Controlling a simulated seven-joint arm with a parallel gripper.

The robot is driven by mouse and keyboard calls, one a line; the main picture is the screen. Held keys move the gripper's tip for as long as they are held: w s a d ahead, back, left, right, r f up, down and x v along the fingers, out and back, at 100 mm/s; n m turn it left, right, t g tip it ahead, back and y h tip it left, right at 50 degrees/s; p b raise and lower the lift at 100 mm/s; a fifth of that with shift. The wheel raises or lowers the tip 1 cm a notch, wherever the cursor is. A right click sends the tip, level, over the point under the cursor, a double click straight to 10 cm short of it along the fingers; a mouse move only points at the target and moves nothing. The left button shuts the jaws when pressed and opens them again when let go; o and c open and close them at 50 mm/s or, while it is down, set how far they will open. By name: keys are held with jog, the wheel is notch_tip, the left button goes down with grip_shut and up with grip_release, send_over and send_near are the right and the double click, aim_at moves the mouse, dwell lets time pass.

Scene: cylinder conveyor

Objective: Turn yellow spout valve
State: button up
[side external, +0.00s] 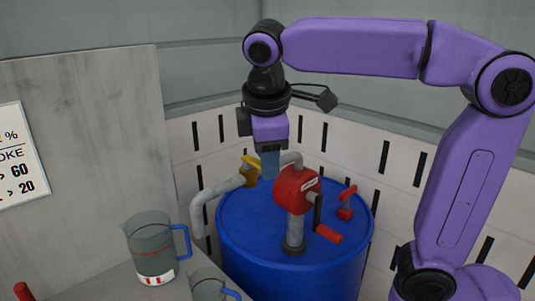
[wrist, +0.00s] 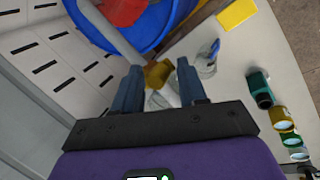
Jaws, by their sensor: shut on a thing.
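The yellow spout valve (side external: 249,170) sits on the grey spout pipe (side external: 218,190), which runs from the red pump (side external: 296,190) on the blue barrel (side external: 262,240) and bends down at the left. My gripper (side external: 270,165) points down at the valve, its blue fingers partly covering it. In the wrist view the valve (wrist: 158,73) shows between the two fingertips of my gripper (wrist: 160,75). The gripper is shut on the valve; the exact contact is partly hidden.
A clear jug (side external: 150,250) with a blue handle stands on the grey table at the left, with a second clear jug (side external: 208,285) beside it. A red crank handle (side external: 328,234) sticks out from the pump. A small red valve (side external: 346,203) stands on the barrel's right side.

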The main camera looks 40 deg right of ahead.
jog(key=shift+w+r, duration=0.15)
jog(key=shift+w, duration=0.05)
jog(key=shift+a, duration=0.6)
jog(key=shift+c, duration=0.5)
jog(key=shift+w+a, duration=0.1)
jog(key=shift+a, duration=0.05)
jog(key=shift+w+a, duration=0.1)
jog(key=shift+a, duration=0.5)
